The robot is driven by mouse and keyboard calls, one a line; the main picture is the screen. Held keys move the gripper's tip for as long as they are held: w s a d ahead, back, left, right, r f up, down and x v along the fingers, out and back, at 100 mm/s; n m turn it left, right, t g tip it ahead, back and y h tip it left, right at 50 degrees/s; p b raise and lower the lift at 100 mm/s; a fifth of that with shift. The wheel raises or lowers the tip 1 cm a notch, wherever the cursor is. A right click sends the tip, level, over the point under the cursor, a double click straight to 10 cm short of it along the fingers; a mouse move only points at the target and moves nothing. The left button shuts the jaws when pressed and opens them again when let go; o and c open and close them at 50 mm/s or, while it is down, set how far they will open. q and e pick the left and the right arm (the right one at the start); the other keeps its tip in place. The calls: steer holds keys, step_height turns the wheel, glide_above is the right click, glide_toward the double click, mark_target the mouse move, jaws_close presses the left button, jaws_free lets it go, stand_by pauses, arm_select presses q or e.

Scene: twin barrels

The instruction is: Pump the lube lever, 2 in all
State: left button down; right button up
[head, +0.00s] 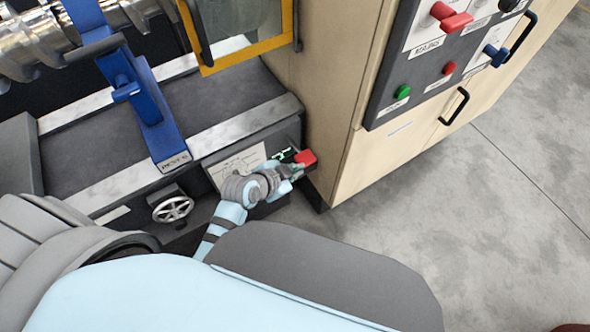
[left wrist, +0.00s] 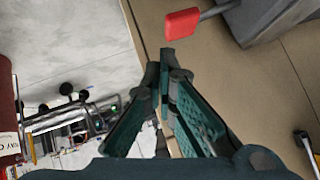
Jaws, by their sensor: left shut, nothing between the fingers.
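The lube lever (head: 306,157) has a red block-shaped handle and sticks out at the right end of the machine's low front panel. In the left wrist view its red handle (left wrist: 181,22) sits on a grey rod that runs to a dark grey housing. My left gripper (head: 289,170) is beside the handle in the head view, its fingers partly blending with the background. In the left wrist view the gripper (left wrist: 160,65) is shut with nothing between its fingers, and its tips stop just short of the red handle, apparently apart from it. My right gripper is not in view.
A small handwheel (head: 173,209) and a paper label (head: 236,164) are on the front panel left of the lever. A beige cabinet (head: 340,100) with a dark control panel (head: 411,102) stands to the right. Grey floor (head: 470,220) on the right is clear.

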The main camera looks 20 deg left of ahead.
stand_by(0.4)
arm_select(q)
steer(key=s+a+f+n+g+y+b, duration=0.1)
steer(key=s+a+f+n+g+y, duration=0.2)
steer(key=s+f, duration=0.9)
steer(key=s+a+f+n+g, duration=0.2)
steer(key=s+a+f+n, duration=0.3)
steer(key=s+f, duration=0.65)
steer(key=s+a+f+g, duration=0.1)
steer(key=s+a+f, duration=0.1)
steer(key=s, duration=0.4)
steer(key=s+a+f+n+g+y, duration=0.1)
steer(key=s+a+f, duration=0.2)
steer(key=s, duration=0.4)
steer(key=shift+f+g, duration=0.4)
steer(key=shift+f, duration=0.25)
steer(key=shift+a, duration=0.1)
